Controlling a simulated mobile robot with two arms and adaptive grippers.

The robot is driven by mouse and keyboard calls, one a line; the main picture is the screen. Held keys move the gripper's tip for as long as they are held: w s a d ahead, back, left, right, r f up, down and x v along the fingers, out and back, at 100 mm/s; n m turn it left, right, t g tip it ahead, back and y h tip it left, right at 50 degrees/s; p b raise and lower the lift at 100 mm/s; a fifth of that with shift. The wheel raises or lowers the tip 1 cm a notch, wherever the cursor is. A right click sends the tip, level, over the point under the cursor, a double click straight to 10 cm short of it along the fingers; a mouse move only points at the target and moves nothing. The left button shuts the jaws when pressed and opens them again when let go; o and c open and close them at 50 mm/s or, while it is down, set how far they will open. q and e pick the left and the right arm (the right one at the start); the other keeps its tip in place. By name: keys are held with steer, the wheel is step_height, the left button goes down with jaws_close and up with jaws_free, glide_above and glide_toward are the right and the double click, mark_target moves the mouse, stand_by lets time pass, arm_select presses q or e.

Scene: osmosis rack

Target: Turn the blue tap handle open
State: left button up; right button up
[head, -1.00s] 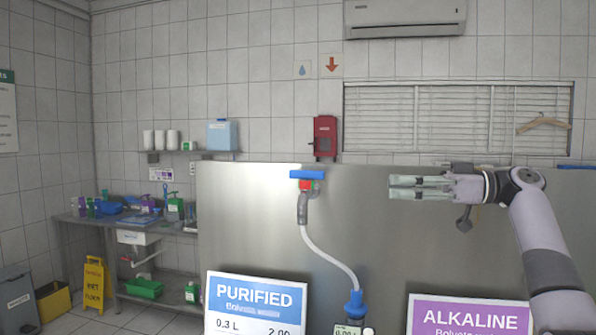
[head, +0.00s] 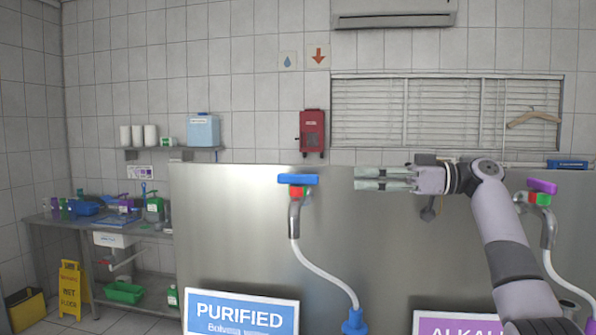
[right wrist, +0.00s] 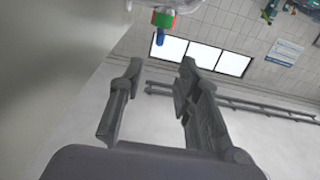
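The blue tap handle (head: 298,179) lies level across the top of a tap with a red and green body, on the steel panel above the PURIFIED sign. My right gripper (head: 356,178) is to the right of the handle at about the same height, with its fingers pointing left towards it. A clear gap separates fingertips and handle. In the right wrist view the two fingers (right wrist: 155,85) are spread with nothing between them. The blue handle (right wrist: 171,47) shows end-on there, beyond the fingertips, below the red and green tap body. My left gripper is not in view.
A white hose (head: 325,277) hangs from the blue-handled tap. The steel panel (head: 230,235) is bare around it. A sink bench (head: 70,225) is at the left.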

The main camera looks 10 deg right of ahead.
mark_target(298, 175)
steer(key=p+x, duration=0.5)
steer(key=x, duration=0.8)
steer(key=shift+w+a+r+p, duration=0.1)
steer(key=shift+a+p, duration=0.05)
steer(key=shift+p, duration=0.15)
steer(key=shift+w+a, duration=0.25)
steer(key=shift+a, duration=0.25)
steer(key=shift+d, duration=0.1)
steer(key=shift+c, duration=0.6)
steer(key=shift+s, duration=0.15)
jaws_close()
